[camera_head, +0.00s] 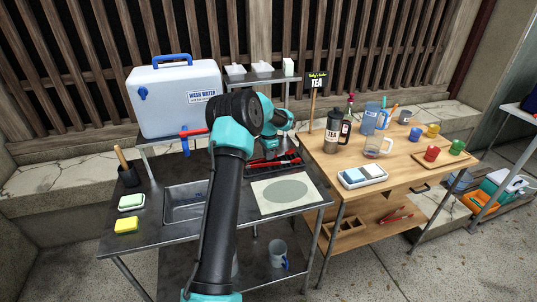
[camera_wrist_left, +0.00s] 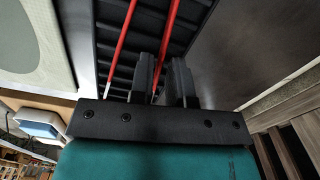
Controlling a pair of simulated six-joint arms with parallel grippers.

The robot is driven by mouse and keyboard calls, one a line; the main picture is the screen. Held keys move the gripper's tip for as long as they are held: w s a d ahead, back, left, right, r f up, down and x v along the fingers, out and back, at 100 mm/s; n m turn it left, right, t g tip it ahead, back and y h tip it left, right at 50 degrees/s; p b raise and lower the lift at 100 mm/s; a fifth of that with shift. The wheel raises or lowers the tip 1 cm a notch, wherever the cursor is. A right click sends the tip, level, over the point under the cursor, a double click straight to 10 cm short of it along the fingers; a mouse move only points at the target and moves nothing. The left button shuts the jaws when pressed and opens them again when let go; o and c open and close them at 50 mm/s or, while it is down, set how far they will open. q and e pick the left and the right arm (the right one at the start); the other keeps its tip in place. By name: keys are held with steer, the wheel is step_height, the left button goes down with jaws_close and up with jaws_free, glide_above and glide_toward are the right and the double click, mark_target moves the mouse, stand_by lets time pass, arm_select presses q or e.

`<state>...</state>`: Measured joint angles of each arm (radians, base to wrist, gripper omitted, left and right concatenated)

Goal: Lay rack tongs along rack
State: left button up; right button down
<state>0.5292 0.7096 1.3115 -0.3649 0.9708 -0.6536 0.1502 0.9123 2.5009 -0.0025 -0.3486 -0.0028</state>
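The red-handled tongs (camera_head: 270,162) lie on the black ribbed rack (camera_head: 293,171) at the back of the dark metal sink table. In the left wrist view, the two long red arms of the tongs (camera_wrist_left: 169,30) run over the black rack (camera_wrist_left: 150,22). My left gripper (camera_wrist_left: 163,72) is over the rack with its fingers apart. One red arm passes between the fingers in that view, and the other lies left of them. I cannot tell whether the fingers touch it. In the head view my left arm hides part of the table, and the fingertips are hard to make out. My right gripper is not in view.
A pale mat (camera_head: 262,200) with a green oval lies in front of the rack. A sink (camera_head: 184,206) and sponges (camera_head: 127,225) are to the left, below a white water box (camera_head: 172,98). The wooden table (camera_head: 405,160) at right holds mugs, bottles and a tray.

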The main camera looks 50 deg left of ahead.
arm_select(q)
steer(key=shift+o, duration=0.9)
steer(key=shift+r, duration=0.1)
step_height(320, 180, up, 13)
stand_by(0.4)
